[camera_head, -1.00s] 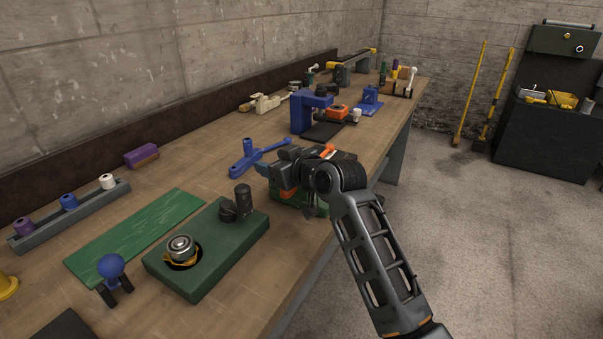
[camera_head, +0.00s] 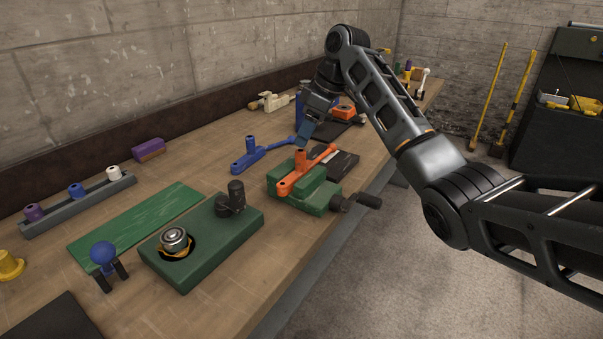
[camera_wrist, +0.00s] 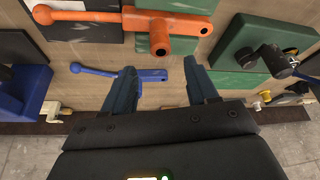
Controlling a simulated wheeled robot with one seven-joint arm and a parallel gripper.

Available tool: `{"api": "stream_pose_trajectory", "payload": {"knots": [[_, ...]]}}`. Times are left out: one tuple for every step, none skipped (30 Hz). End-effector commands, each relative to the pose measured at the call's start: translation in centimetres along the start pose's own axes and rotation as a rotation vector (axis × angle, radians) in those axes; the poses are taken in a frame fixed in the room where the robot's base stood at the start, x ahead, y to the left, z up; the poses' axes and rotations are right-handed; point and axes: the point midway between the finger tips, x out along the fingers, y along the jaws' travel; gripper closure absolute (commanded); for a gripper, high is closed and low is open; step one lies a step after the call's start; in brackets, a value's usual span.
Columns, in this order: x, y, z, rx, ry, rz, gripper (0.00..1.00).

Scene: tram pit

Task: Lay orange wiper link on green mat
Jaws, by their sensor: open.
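The orange wiper link (camera_head: 300,172) lies across the top of a green vise (camera_head: 312,192), with its round boss upright. In the wrist view the link (camera_wrist: 180,22) is at the top, apart from my fingers. The green mat (camera_head: 135,226) lies flat and bare at the left on the bench; part of it shows in the wrist view (camera_wrist: 228,86). My gripper (camera_wrist: 160,88) is open and empty. In the head view it hangs beyond the vise, near the blue link's thin end, its fingers partly hard to make out.
A blue link (camera_head: 252,156) lies beyond the vise. A green block (camera_head: 205,238) with a bearing and dark knob stands between mat and vise. A blue ball-topped piece (camera_head: 103,254) stands at the mat's near edge. A grey rack (camera_head: 80,204) with coloured bushings lies behind the mat.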

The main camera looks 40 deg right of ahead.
Motion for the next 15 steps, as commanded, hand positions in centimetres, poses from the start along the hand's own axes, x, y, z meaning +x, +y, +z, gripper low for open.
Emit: {"api": "stream_pose_trajectory", "payload": {"knots": [[0.6, -0.1, 0.0, 0.001, -0.001, -0.001, 0.42], [0.9, -0.1, 0.1, 0.001, -0.001, -0.001, 0.42], [1.3, -0.1, 0.1, 0.001, -0.001, -0.001, 0.42], [1.5, -0.1, 0.1, 0.002, 0.0, 0.0, 0.42], [1.8, -0.1, 0.2, 0.002, 0.0, -0.001, 0.42], [2.2, -0.1, 0.3, 0.002, -0.001, -0.001, 0.42], [2.6, -0.2, 0.4, 0.002, -0.001, -0.001, 0.42], [3.0, -0.2, 0.5, 0.002, 0.0, -0.001, 0.42], [3.6, -0.3, 0.7, 0.002, -0.001, -0.002, 0.42], [4.1, -0.3, 0.8, 0.002, 0.0, -0.001, 0.42], [4.5, -0.3, 0.9, 0.001, -0.001, -0.001, 0.42], [5.1, -0.3, 0.8, 0.001, 0.0, 0.0, 0.42], [5.4, -0.3, 0.8, 0.001, 0.001, 0.0, 0.42], [5.7, -0.3, 0.8, 0.001, 0.001, 0.0, 0.42], [6.0, -0.3, 0.8, 0.001, 0.001, 0.001, 0.42]]}}
